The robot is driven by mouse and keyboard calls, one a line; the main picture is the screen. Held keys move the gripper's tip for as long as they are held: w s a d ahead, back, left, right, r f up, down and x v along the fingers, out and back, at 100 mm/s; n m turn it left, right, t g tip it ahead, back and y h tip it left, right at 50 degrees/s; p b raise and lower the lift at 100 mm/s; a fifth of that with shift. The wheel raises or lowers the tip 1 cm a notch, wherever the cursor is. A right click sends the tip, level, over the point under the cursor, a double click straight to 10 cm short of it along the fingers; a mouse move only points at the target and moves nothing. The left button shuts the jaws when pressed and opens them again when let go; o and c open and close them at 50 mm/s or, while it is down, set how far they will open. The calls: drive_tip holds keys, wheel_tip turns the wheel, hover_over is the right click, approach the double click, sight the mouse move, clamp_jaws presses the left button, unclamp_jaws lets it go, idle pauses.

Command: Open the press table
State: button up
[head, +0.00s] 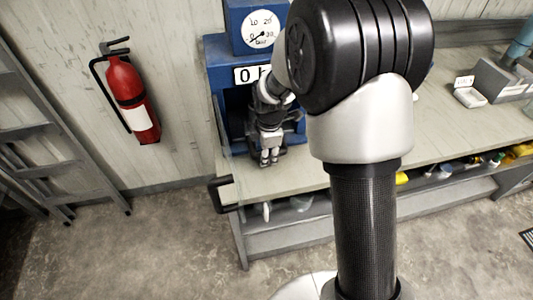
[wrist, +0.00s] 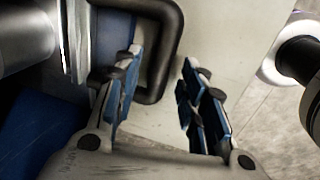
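A black U-shaped handle (head: 222,207) sticks out at the bench's front left corner. My gripper (head: 269,158) points down in front of the press opening, above the bench top, to the right of the handle. In the wrist view the handle (wrist: 170,60) shows beyond the open blue-padded fingers (wrist: 160,75). Its lower end appears between them, nearer the left finger. Contact cannot be told.
A red fire extinguisher (head: 132,98) hangs on the wall at left, beside a grey ladder (head: 45,115). Boxes (head: 495,80) stand on the bench at right. Items lie on the shelf below. The floor (head: 170,250) at front left is clear.

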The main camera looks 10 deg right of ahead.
drive_tip(key=shift+f, duration=0.1)
drive_tip(key=shift+c, duration=0.3)
clamp_jaws()
idle(0.5)
